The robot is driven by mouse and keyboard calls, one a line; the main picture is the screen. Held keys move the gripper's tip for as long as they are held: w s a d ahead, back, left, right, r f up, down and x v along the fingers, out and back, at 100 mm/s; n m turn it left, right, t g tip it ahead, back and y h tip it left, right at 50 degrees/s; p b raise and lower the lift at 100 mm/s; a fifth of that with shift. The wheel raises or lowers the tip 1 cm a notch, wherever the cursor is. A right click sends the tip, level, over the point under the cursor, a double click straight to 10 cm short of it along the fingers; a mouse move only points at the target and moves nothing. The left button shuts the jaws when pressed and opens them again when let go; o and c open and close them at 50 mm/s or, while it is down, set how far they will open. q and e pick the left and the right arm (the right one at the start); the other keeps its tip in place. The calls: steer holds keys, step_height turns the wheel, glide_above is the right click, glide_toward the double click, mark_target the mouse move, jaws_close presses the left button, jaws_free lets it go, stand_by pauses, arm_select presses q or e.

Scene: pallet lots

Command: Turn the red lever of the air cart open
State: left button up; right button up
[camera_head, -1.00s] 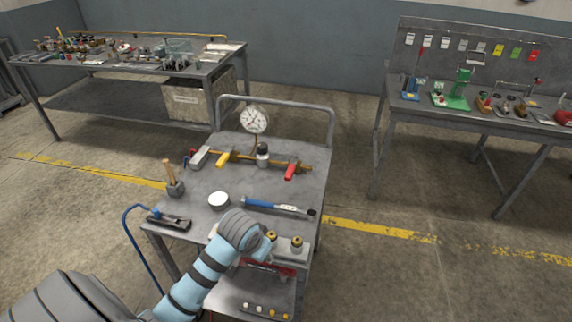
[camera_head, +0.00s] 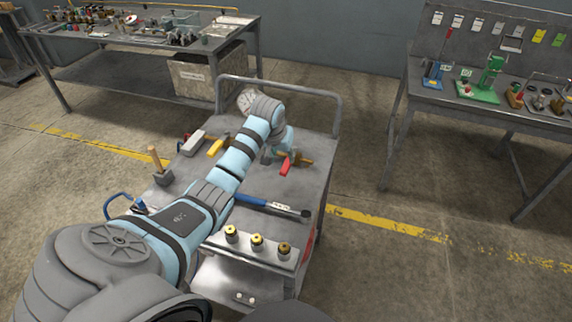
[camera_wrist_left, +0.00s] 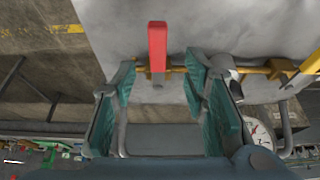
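The red lever (camera_head: 287,163) sits on the brass pipe (camera_head: 307,161) at the right of the air cart (camera_head: 312,192). In the left wrist view the red lever (camera_wrist_left: 157,45) stands upright in the picture, crossing the brass pipe (camera_wrist_left: 178,70). My left gripper (camera_wrist_left: 160,75) is open, one finger on each side of the lever's lower end, with gaps showing on both sides. In the head view my left gripper (camera_head: 278,141) is partly hidden by my wrist, just behind the lever. The yellow lever (camera_head: 216,148) is left of my arm. My right gripper is not in view.
The pressure gauge (camera_head: 246,101) is close to my wrist; it also shows in the wrist view (camera_wrist_left: 260,135). Workbenches stand behind, left and right.

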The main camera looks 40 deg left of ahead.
mark_target(286, 165)
arm_select(q)
steer(key=b+x, duration=0.1)
steer(key=x, duration=0.6)
steer(key=shift+w+d+b, duration=0.15)
steer(key=shift+w+b, duration=0.1)
steer(key=shift+b, duration=0.05)
steer(key=shift+s+r, duration=0.2)
jaws_close()
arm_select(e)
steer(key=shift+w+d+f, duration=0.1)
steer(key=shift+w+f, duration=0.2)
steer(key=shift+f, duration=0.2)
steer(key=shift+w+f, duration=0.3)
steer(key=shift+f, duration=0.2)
